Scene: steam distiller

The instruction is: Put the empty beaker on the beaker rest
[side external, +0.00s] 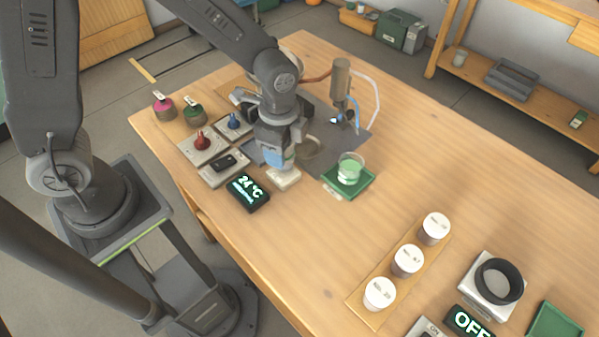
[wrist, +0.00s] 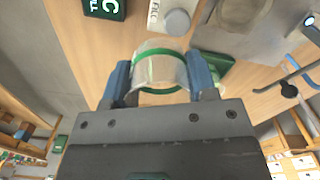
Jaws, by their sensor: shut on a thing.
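My gripper (wrist: 157,75) has blue fingers and is shut on a clear beaker (wrist: 160,72) with green bands, which looks empty. In the side view my gripper (side external: 281,160) is low over the table beside the display and white button; the held beaker is hidden there. A green square rest (side external: 330,181) lies to its right, with a clear cup (side external: 350,166) on it that shows green in its lower part. Part of a green pad, likely this rest, shows beside the right finger in the wrist view (wrist: 218,62).
A lit 24 °C display (side external: 248,191) and a white button (side external: 284,178) are close to my gripper. A metal still (side external: 341,80) with tubes stands behind. Several white-lidded cups (side external: 407,260), a black-ringed device (side external: 498,282) and another green pad (side external: 553,322) are at right. The table middle is clear.

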